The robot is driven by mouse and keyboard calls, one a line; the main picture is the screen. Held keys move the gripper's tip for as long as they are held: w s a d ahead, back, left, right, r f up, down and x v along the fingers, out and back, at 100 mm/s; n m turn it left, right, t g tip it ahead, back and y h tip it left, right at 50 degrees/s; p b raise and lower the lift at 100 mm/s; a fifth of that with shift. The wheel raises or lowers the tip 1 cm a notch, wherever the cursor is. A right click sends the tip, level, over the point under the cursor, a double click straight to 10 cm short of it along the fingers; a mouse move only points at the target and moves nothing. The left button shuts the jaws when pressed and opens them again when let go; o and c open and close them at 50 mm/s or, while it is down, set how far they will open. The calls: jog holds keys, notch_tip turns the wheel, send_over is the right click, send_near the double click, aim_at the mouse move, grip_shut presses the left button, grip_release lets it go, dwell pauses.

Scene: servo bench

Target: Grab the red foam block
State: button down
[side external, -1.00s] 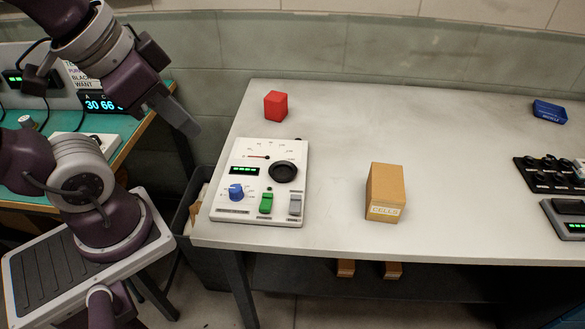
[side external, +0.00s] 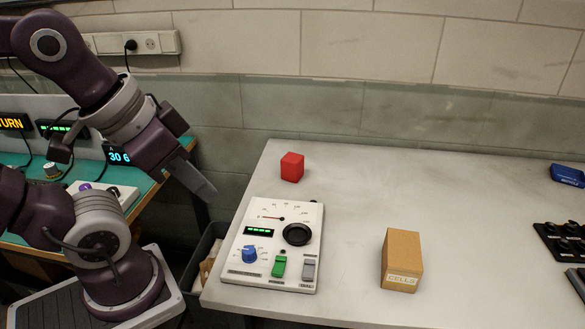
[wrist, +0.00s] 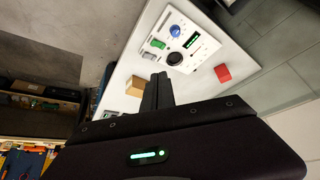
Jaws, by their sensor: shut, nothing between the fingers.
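The red foam block (side external: 292,167) stands on the white table near its back left corner, behind the control panel. It also shows in the wrist view (wrist: 223,73), to the right of my fingers. My gripper (side external: 207,192) is in the air left of the table, apart from the block, with its fingers pointing down and to the right. In the wrist view my gripper (wrist: 158,78) has its fingers together, with nothing between them.
A white control panel (side external: 259,226) with a dial and switches lies in front of the block. A cardboard box (side external: 403,255) stands right of it. A blue item (side external: 567,175) and a black knob panel (side external: 560,240) are at the far right. The table's back middle is clear.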

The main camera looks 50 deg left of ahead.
jog(key=c, duration=0.5)
grip_release()
jog(key=w+a+f+n+t+y, duration=0.15)
jog(key=w+a, duration=0.25)
jog(key=w, duration=0.9)
jog(key=n+t+y, duration=0.3)
jog(key=t, duration=0.1)
send_over(289, 160)
jog(key=s+d, duration=0.4)
jog(key=d, duration=0.4)
notch_tip(289, 160, down, 12)
jog(key=shift+n+t+y, duration=0.35)
jog(key=shift+t+y, duration=0.1)
jog(key=shift+y, duration=0.2)
jog(key=a+f, duration=0.6)
jog(key=f, duration=0.1)
jog(key=shift+w+a, duration=0.1)
jog(key=shift+w, duration=0.05)
jog(key=x, duration=0.6)
jog(key=shift+w+a+f, duration=0.1)
jog(key=shift+w+f, duration=0.15)
jog(key=shift+w, duration=0.05)
jog(key=shift+c, duration=0.6)
